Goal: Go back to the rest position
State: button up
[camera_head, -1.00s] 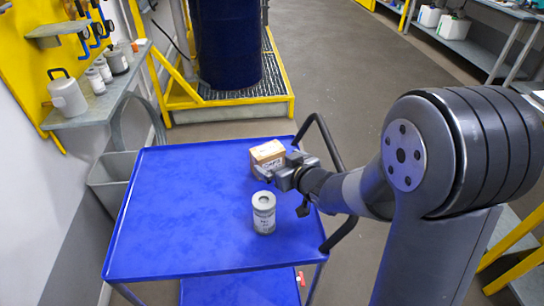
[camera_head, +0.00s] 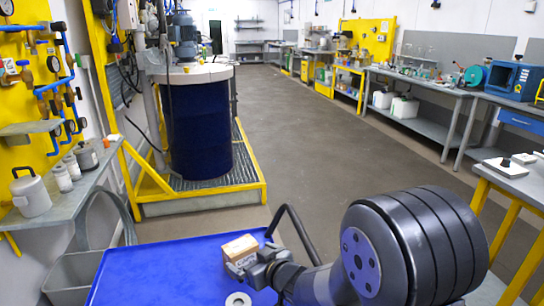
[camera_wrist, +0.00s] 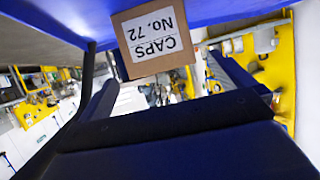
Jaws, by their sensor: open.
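My gripper (camera_head: 238,270) is open and empty over the blue cart, close to the near side of a small cardboard box (camera_head: 240,247). In the wrist view its dark fingers stand apart, with the box (camera_wrist: 152,38) showing upside down beyond them. The box's white label reads "CAPS No. 72". I cannot tell whether a finger touches the box. My arm reaches in from the lower right of the head view.
The blue cart top (camera_head: 150,275) fills the lower middle, with a black handle (camera_head: 296,232) at its right. A pale canister (camera_head: 238,299) is cut off below. A dark blue drum (camera_head: 200,125) stands behind on a yellow-edged platform. Open floor (camera_head: 300,130) lies right of it.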

aim_at(238, 243)
jog(key=x, duration=0.9)
jog(key=shift+s+f, duration=0.15)
notch_tip(238, 243, up, 2)
jog(key=shift+r, duration=0.15)
jog(key=shift+s+r, duration=0.1)
jog(key=shift+r, duration=0.3)
